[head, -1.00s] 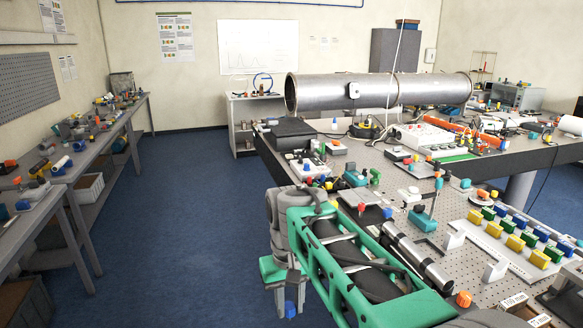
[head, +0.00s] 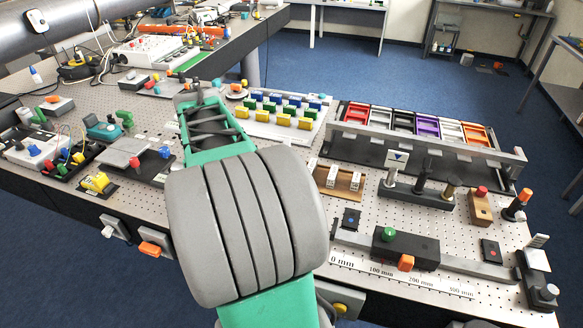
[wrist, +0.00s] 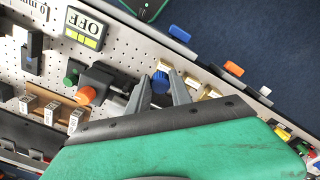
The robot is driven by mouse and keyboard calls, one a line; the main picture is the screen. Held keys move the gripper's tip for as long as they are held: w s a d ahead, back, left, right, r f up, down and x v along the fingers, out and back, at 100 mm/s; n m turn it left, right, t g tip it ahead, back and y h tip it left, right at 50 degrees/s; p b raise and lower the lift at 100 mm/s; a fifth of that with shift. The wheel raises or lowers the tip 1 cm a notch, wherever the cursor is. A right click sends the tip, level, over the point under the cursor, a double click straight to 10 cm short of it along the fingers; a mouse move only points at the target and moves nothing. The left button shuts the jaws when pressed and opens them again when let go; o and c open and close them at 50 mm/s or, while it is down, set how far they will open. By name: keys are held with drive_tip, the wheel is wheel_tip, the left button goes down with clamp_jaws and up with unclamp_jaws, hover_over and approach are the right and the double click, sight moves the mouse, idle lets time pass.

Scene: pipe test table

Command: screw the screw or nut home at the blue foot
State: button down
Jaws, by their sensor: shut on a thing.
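My gripper (wrist: 160,92) shows in the wrist view with its two grey fingers on either side of a small blue knob-like piece (wrist: 160,82), shut on it. I cannot tell whether this piece is a screw or a nut, and its lower end is hidden. Several brass-coloured parts (wrist: 190,83) lie beside and behind the fingertips. I cannot single out the blue foot. In the head view my arm hides the gripper and the piece.
The perforated table (head: 300,190) carries a black block with a green knob and orange handle (head: 405,250), a wooden block with white cards (head: 340,180), and a rack of coloured trays (head: 425,125). Clamp handles, one orange (head: 152,249), stick out at the table edge. Blue floor lies beyond.

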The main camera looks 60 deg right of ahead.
drive_tip(key=s+d+f+m+p, duration=0.2)
drive_tip(key=s+d+m, duration=0.2)
drive_tip(key=s+d, duration=2)
drive_tip(key=shift+s+d+m, duration=0.3)
drive_tip(key=shift+s+d, duration=0.05)
drive_tip(key=shift+s, duration=0.9)
drive_tip(key=shift+a, duration=0.1)
drive_tip(key=shift+a+f+b, duration=0.1)
drive_tip(key=shift+f+b, duration=1.6)
drive_tip(key=shift+f, duration=1.1)
drive_tip(key=shift+f+b, duration=0.85)
drive_tip(key=shift+f, duration=1)
